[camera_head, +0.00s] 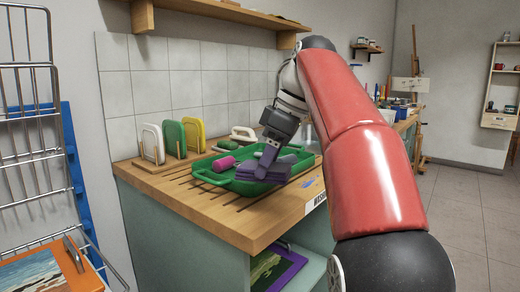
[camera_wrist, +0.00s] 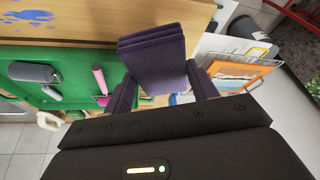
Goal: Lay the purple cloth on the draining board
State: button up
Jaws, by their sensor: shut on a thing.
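The purple cloth (camera_head: 262,173) is folded into a thick layered pad. It also shows in the wrist view (camera_wrist: 155,58), between my two fingers. My gripper (camera_head: 271,155) points down and is shut on the cloth. In the head view the cloth overlaps the right part of a green tray (camera_head: 212,179); I cannot tell whether it touches the tray. The draining board (camera_head: 172,183) appears to be the grooved part of the wooden counter top, around the tray. Some of its grooves show in front and to the left of the tray, and the tray covers part of it.
The tray holds a pink roll (camera_head: 223,163) and several other items. A wooden rack (camera_head: 170,162) with white, green and yellow boards stands behind left. A shelf (camera_head: 215,10) hangs above. A wire rack (camera_head: 30,125) stands at left. The counter's front strip (camera_head: 245,222) is clear.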

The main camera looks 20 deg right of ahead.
jog(key=shift+w+f, duration=0.1)
jog(key=shift+w, duration=0.05)
notch_tip(320, 180, down, 6)
jog(key=shift+r+b, duration=0.25)
jog(key=shift+b, duration=0.75)
jog(key=shift+f+b, duration=0.5)
jog(key=shift+b, duration=0.1)
jog(key=shift+f+b, duration=0.35)
jog(key=shift+f, duration=0.15)
jog(key=o, duration=1)
jog(key=shift+c, duration=0.2)
jog(key=shift+r, duration=0.1)
